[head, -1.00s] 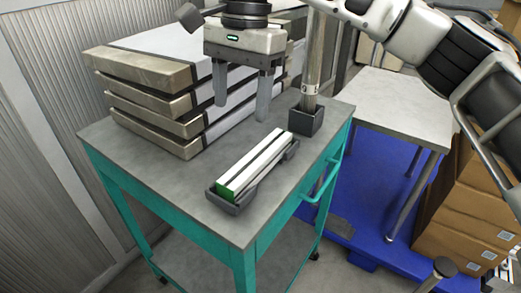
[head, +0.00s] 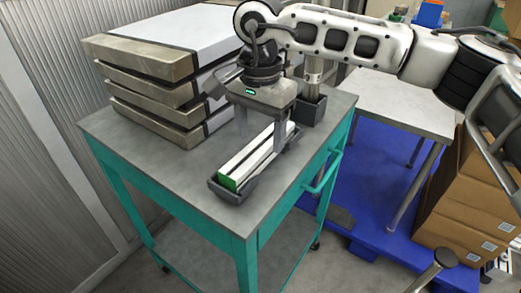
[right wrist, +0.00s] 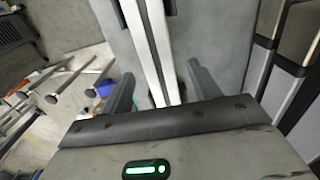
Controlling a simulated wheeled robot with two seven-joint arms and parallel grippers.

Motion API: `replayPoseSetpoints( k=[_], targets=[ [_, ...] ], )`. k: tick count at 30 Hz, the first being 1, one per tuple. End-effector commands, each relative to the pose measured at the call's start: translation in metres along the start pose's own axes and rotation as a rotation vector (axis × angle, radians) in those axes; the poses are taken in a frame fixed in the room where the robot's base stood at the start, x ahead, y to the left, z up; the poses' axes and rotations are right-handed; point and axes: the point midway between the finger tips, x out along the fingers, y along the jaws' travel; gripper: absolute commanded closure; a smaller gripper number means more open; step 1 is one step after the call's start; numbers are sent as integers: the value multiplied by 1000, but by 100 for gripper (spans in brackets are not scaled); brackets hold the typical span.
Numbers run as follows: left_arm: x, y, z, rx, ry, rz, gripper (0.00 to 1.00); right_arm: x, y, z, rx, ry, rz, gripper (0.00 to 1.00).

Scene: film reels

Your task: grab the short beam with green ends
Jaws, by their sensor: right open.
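The short beam (head: 250,162) is white with a dark line along it and a green near end. It lies in a dark grey cradle (head: 231,194) on top of the teal cart (head: 175,190). My right gripper (head: 262,140) is open above the beam, its fingers pointing down on either side of the beam's middle to far part. In the right wrist view the beam (right wrist: 152,45) runs between the two open fingers (right wrist: 160,92), with gaps beside it. The gripper body hides part of the beam there. The left gripper is not in view.
A stack of several long boxes (head: 150,95) stands at the back left of the cart, close to my right gripper. A post in a dark square base (head: 310,108) stands behind the beam. A light table (head: 400,100) and brown boxes (head: 455,210) are on the right.

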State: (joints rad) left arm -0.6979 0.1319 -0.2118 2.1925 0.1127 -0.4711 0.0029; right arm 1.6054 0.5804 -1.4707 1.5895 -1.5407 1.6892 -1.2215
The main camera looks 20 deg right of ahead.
Motion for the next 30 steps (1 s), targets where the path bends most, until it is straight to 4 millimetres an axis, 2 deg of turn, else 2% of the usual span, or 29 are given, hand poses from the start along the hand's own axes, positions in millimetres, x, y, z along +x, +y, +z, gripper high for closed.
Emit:
replayPoseSetpoints(
  k=[6,15,21,30],
  targets=[
    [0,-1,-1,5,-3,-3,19,31,2,-1,1,-1,2,38],
    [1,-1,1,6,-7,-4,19,36,1,-1,1,-1,0,38],
    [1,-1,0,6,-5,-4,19,36,1,-1,1,-1,0,94],
    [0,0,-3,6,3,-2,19,34,1,-1,0,0,-2,96]
  ],
)
